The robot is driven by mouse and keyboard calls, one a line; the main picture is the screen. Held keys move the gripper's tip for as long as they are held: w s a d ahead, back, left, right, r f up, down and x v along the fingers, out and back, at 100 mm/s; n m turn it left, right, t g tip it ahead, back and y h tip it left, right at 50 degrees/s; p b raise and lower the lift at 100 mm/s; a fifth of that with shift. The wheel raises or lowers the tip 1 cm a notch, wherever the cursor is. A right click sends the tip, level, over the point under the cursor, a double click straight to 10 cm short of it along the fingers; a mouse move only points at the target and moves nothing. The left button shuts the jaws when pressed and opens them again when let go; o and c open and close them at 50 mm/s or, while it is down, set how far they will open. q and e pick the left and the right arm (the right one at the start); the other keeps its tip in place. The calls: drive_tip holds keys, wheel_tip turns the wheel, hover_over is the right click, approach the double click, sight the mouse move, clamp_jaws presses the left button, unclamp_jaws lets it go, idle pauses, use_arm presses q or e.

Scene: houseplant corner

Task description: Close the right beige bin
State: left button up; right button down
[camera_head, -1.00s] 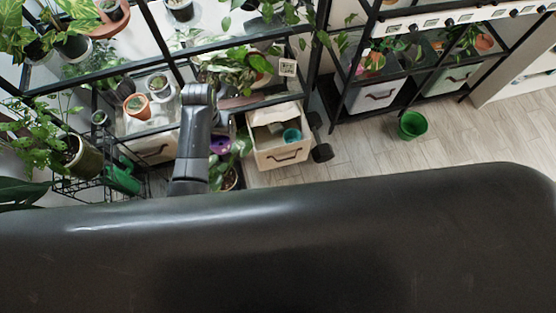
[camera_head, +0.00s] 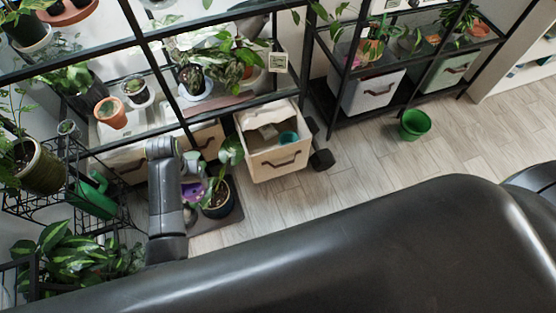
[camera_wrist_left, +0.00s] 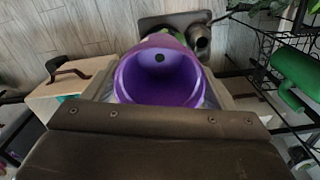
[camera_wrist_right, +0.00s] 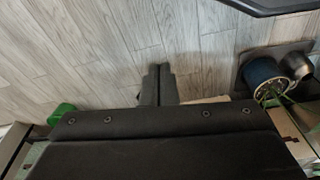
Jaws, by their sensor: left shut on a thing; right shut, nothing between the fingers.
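The right beige bin (camera_head: 262,172) is pulled out from under the plant rack, its top open. A teal pot (camera_head: 289,138) and some brownish items lie inside it. The bin's front and dark handle also show at the left of the left wrist view (camera_wrist_left: 44,100). My left gripper (camera_wrist_left: 160,88) is shut on a purple pot (camera_wrist_left: 158,62), seen mouth-on, to the left of the bin. In the head view the purple pot is partly hidden by my left arm and leaves. My right gripper (camera_wrist_right: 158,82) is shut and empty above the floor.
Another beige bin (camera_head: 208,138) sits pushed in left of the open one. A potted plant (camera_head: 218,200) stands on a dark mat by the open bin. A green bucket (camera_head: 415,124) stands on the floor at right. A green watering can (camera_head: 92,197) is at left.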

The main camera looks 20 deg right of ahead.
drive_tip(key=shift+w+a+f+b, duration=0.95)
drive_tip(key=shift+w+f+b, duration=0.6)
drive_tip(key=shift+b, duration=5.55)
drive_tip(key=m+t+y+b, duration=0.1)
drive_tip(key=m+t+b, duration=1.5)
drive_tip(key=b, duration=1.1)
approach(291, 146)
drive_tip(key=w+p, duration=0.2)
drive_tip(key=w, duration=0.1)
drive_tip(key=w+p, duration=0.1)
drive_tip(key=w, duration=0.1)
drive_tip(key=shift+w+a+r, duration=0.15)
drive_tip(key=shift+w+r, duration=0.05)
drive_tip(key=shift+r, duration=0.1)
drive_tip(key=shift+w+f, duration=0.1)
drive_tip(key=shift+w, duration=0.6)
drive_tip(key=shift+w, duration=0.1)
